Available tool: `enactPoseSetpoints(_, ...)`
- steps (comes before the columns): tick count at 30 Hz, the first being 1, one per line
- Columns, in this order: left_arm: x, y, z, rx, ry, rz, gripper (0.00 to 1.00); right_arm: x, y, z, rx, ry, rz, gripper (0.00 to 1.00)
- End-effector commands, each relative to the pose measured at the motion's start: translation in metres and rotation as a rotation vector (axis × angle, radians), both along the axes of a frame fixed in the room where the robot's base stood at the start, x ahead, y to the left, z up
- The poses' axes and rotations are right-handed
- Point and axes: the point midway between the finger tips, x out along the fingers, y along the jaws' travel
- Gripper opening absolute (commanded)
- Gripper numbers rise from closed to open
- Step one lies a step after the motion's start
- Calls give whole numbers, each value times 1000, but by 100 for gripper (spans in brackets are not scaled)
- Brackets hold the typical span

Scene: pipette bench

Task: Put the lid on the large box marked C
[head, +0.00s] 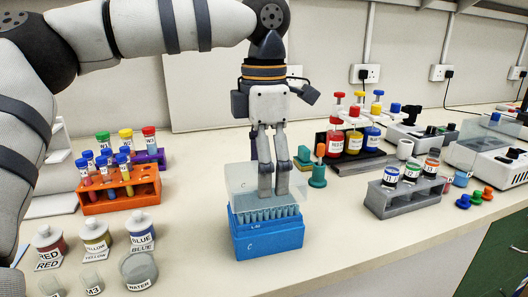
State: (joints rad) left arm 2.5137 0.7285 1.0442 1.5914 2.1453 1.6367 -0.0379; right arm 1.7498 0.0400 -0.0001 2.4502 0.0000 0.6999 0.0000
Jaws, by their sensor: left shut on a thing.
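The large blue box marked C (268,240) stands on the bench in front of me, full of pipette tips in rows. A clear, see-through lid with a faint C (238,182) is upright above and behind the tips. My left gripper (274,192) points straight down and is shut on the lid; its fingers show in front of and through the clear wall. The lid's lower edge is near the box's top, and I cannot tell whether they touch. My right gripper is not in view.
An orange tube rack (122,200) stands left of the box, with labelled jars (96,238) at the front left. A grey rack (396,200) stands to the right. Green and teal pieces (317,175) are close behind the lid. The bench front right of the box is clear.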

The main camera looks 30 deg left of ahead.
Motion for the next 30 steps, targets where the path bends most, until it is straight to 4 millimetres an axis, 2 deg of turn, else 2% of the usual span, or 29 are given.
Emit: enactPoseSetpoints(30, 0, -1, -12, 0, 0, 0, 56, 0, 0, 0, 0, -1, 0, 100)
